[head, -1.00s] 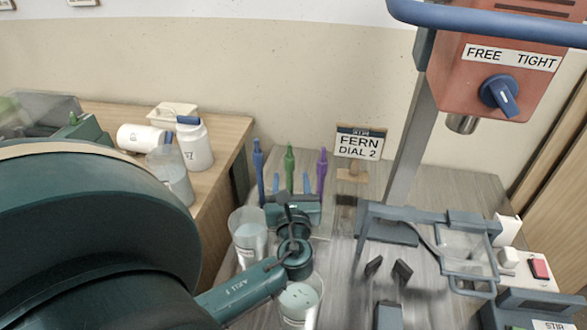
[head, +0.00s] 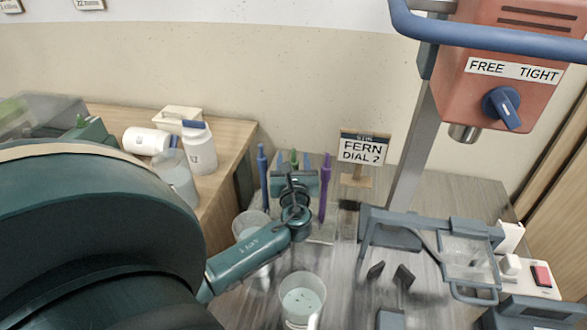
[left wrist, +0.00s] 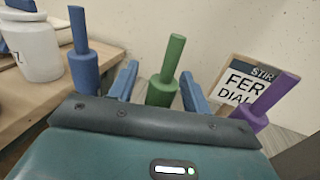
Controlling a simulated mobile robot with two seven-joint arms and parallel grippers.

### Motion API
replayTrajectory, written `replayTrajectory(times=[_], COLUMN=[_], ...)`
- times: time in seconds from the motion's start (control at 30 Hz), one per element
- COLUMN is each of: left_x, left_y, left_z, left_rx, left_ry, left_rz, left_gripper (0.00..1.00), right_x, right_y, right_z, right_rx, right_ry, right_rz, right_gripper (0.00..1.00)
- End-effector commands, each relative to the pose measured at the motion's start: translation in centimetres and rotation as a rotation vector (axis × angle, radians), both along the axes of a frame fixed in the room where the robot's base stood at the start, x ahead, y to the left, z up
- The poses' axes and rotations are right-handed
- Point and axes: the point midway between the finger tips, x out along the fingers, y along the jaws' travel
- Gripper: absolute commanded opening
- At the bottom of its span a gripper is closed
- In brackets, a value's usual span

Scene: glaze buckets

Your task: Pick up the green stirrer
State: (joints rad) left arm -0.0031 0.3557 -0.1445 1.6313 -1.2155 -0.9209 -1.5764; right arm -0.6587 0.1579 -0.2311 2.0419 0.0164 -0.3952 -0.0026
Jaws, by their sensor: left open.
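The green stirrer (head: 294,158) stands upright in the row at the back of the table, between the blue stirrer (head: 263,175) and the purple stirrer (head: 325,190). My left gripper (head: 294,168) is open at the row, its body hiding the green stirrer's lower part. In the left wrist view the green stirrer (left wrist: 166,72) shows between the two blue fingers of the left gripper (left wrist: 158,82), with a gap on each side. The blue stirrer (left wrist: 82,55) is left of the fingers and the purple one (left wrist: 268,102) is right. My right gripper is not in view.
A sign reading FERN DIAL 2 (head: 364,147) stands behind the row, to the right. Clear cups (head: 302,295) stand under and in front of my left arm. The orange mixer (head: 515,70) and its grey frame (head: 425,217) occupy the right side. White jars (head: 199,152) are on the left table.

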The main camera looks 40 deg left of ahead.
Motion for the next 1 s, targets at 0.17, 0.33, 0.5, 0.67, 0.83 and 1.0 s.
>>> replayTrajectory(times=[0.17, 0.33, 0.5, 0.67, 0.83, 1.0], left_x=[0.0, 0.0, 0.0, 0.0, 0.0, 0.0], left_y=[0.0, 0.0, 0.0, 0.0, 0.0, 0.0], left_z=[0.0, 0.0, 0.0, 0.1, 0.2, 2.4], left_rx=[0.000, 0.000, 0.000, 0.001, 0.000, -0.001], left_ry=[0.000, 0.000, 0.000, -0.001, -0.001, -0.006], left_rz=[0.000, 0.000, 0.000, 0.000, 0.000, 0.000], left_gripper=[0.35, 0.21, 0.07, 0.00, 0.00, 0.00], right_x=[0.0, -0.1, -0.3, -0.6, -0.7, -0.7], right_y=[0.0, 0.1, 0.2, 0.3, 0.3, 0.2], right_z=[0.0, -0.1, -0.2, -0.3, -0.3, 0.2], right_rx=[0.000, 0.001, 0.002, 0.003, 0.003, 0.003], right_ry=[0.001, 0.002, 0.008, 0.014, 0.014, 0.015], right_rz=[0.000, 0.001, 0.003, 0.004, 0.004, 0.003], right_gripper=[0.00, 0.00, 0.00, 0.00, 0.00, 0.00])
